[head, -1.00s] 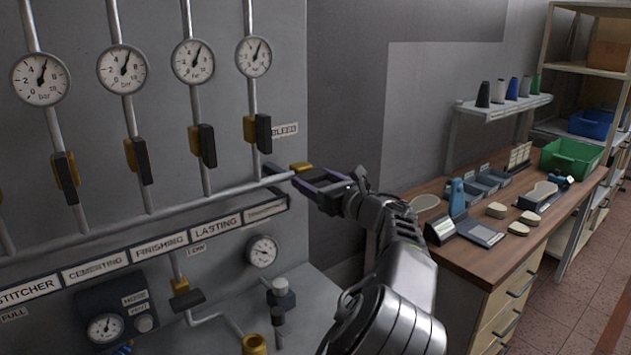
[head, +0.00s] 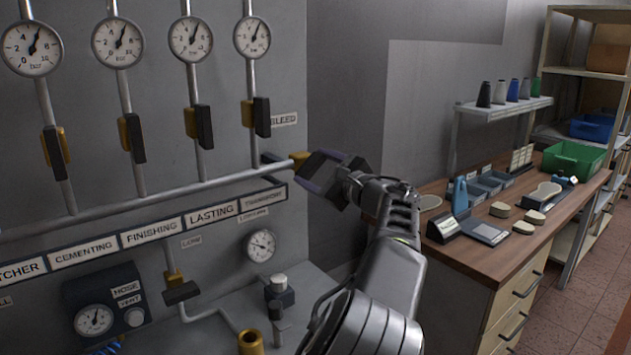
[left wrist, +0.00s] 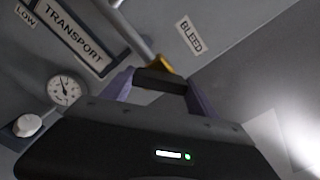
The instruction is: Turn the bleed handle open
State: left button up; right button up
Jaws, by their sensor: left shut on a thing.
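The bleed valve has a brass body (head: 299,160) at the right end of the long horizontal pipe, below the BLEED label (head: 284,119). In the left wrist view its brass end (left wrist: 161,65) sits just beyond a dark handle (left wrist: 160,82). My left gripper (head: 313,174) is at this end of the pipe, and its purple fingers (left wrist: 201,100) stand on either side of the dark handle, shut on it. In the head view the gripper mostly hides the handle. My right gripper is in neither view.
Several pipes with dark-handled valves (head: 262,117) and gauges (head: 252,37) stand left of the gripper. A small gauge (head: 260,246) and a labelled rail (head: 211,215) are below. A wooden bench (head: 490,258) with trays stands at the right.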

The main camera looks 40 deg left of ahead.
pick_arm(q)
jog(key=n+b, duration=0.1)
jog(key=n, duration=0.1)
jog(key=n+b, duration=0.3)
jog(key=b, duration=0.1)
jog(key=shift+f+n, duration=0.25)
jog(key=shift+n, duration=0.15)
jog(key=n+b, duration=0.2)
jog(key=n, duration=0.1)
jog(key=shift+r+b, duration=0.1)
jog(key=shift+b, duration=0.2)
jog(key=shift+r+n+b, duration=0.1)
jog(key=shift+n+b, duration=0.4)
jog(key=shift+n, duration=0.3)
jog(key=o, duration=1.4)
jog(key=shift+r, duration=0.1)
jog(key=shift+c, duration=0.2)
